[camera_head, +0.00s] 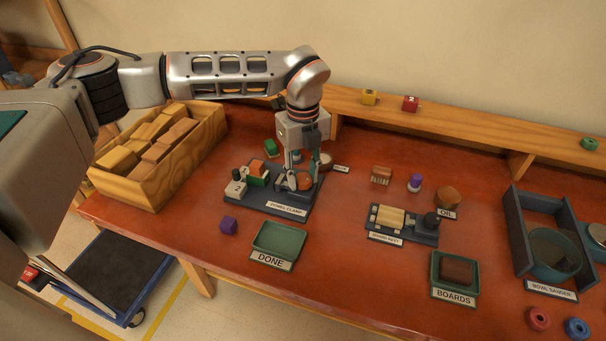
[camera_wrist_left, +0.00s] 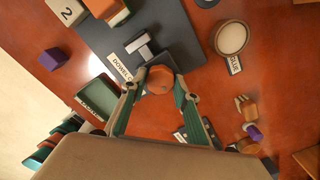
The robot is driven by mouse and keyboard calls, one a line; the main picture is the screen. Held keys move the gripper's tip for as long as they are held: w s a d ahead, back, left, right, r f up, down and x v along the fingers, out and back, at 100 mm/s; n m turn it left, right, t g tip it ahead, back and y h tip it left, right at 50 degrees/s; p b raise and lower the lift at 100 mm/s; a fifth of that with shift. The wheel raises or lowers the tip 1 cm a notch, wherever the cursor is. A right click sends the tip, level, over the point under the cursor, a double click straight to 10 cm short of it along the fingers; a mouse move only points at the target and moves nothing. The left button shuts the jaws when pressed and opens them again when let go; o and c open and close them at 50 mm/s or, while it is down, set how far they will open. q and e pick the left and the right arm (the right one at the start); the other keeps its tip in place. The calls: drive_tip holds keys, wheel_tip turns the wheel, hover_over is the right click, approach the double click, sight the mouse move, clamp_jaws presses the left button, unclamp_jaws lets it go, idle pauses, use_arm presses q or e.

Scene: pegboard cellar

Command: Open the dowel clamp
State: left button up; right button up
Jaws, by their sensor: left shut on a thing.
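The dowel clamp (camera_head: 268,203) is a dark grey base on the red-brown table, with its name label on the front edge. A green and orange block (camera_head: 257,172) sits towards its left end. My left gripper (camera_head: 297,181) points down over the clamp's right end. Its fingers are shut on the orange-brown knob (camera_head: 304,181). In the left wrist view the knob (camera_wrist_left: 160,79) lies between the fingertips, beside a grey T-shaped bar (camera_wrist_left: 140,45) on the clamp base (camera_wrist_left: 100,38). The fingers partly hide the knob in the head view. My right gripper is not in view.
A green DONE tray (camera_head: 277,240) stands in front of the clamp, with a purple cube (camera_head: 229,225) to its left. A wooden crate of blocks (camera_head: 205,148) stands at the back left. Another fixture (camera_head: 415,230) and a BOARDS tray (camera_head: 439,274) are to the right.

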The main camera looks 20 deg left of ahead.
sight(303, 178)
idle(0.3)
use_arm(q)
drive_tip(key=o, duration=1.1)
wheel_tip(303, 178, up, 12)
